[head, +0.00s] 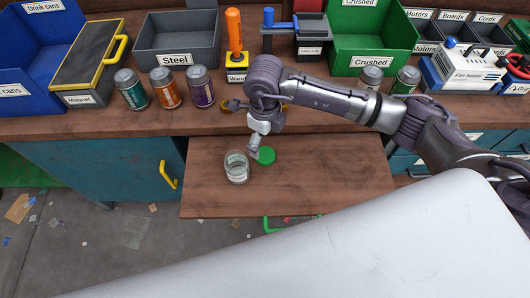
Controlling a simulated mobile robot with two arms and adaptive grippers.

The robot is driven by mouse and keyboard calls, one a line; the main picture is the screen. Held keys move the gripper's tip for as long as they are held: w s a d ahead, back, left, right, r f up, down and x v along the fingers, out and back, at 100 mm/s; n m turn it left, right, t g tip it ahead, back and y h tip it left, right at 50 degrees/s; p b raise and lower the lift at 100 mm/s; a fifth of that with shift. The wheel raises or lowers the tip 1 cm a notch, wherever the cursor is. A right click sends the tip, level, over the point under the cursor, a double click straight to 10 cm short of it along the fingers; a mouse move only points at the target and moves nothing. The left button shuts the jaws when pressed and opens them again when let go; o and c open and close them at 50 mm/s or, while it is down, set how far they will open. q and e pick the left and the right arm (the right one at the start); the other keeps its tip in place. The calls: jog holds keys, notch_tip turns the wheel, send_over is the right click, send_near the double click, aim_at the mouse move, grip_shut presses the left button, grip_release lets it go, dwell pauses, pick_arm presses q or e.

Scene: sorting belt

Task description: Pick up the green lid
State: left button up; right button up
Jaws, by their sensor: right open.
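The green lid (266,156) lies flat on the pulled-out wooden board below the workbench. It is a small green disc, partly covered by my right gripper on its left side. My right gripper (258,150) points down just over the lid's left edge, and its jaws are open with nothing held. I cannot tell whether a finger touches the lid. My left gripper is not in view.
A clear glass jar (237,167) stands on the board (330,185), close left of the lid. Several cans, including a teal one (131,89), line the bench front. Labelled bins, such as the Steel bin (176,45), stand behind. The board's right side is clear.

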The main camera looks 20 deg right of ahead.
aim_at(264, 154)
jog(key=shift+f, duration=3.05)
jog(key=c, duration=0.7)
jog(key=shift+c, duration=0.3)
jog(key=shift+r, duration=0.1)
jog(key=shift+r, duration=0.55)
notch_tip(264, 154, up, 3)
jog(key=shift+f, duration=0.15)
jog(key=s+a+r+b, duration=0.1)
jog(key=s+r, duration=0.6)
jog(key=s, duration=0.4)
jog(key=shift+s, duration=0.35)
